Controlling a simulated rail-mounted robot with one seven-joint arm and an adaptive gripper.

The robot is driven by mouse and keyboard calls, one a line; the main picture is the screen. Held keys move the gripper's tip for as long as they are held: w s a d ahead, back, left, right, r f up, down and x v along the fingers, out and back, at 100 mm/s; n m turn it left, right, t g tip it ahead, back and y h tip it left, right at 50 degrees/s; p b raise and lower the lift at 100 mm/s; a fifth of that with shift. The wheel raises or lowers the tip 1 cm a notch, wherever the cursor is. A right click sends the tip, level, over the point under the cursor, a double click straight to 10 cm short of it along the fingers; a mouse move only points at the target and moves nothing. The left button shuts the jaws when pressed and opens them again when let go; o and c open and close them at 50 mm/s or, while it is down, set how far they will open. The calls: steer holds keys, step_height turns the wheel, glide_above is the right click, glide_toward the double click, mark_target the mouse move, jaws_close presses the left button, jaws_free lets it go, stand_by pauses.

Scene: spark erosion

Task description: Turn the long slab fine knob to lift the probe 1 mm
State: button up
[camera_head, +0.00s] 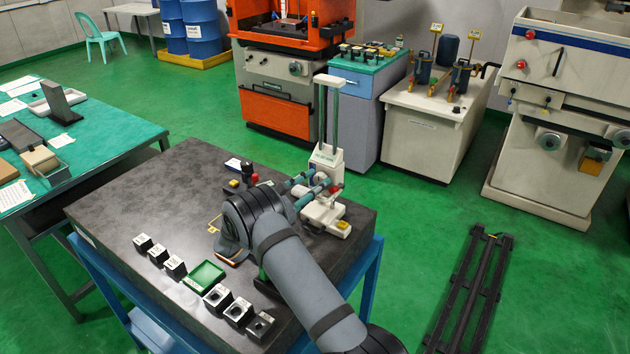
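A white measuring stand (326,160) with two upright posts (322,112) and a pale top cap stands at the right side of a dark stone slab (150,190). Its white base (322,213) rests on the slab. Bluish-grey rods (302,193) lie between the stand and my wrist; I cannot tell whether they belong to the stand or to my gripper. Small red parts show on the stand and at a small black piece (247,172) left of it. My wrist covers the area just left of the stand. The fine knob, the probe tip and my fingertips cannot be made out.
A green tray (205,277) and several dark blocks with pale tops (217,297) line the slab's front edge. A green-topped table (115,137) stands left. Machines and a blue cabinet (352,112) stand behind. Black rails (470,290) lie on the floor at right.

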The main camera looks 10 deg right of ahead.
steer(key=shift+w+d, duration=0.15)
steer(key=shift+c, duration=0.7)
steer(key=c, duration=0.7)
steer(key=shift+c, duration=0.3)
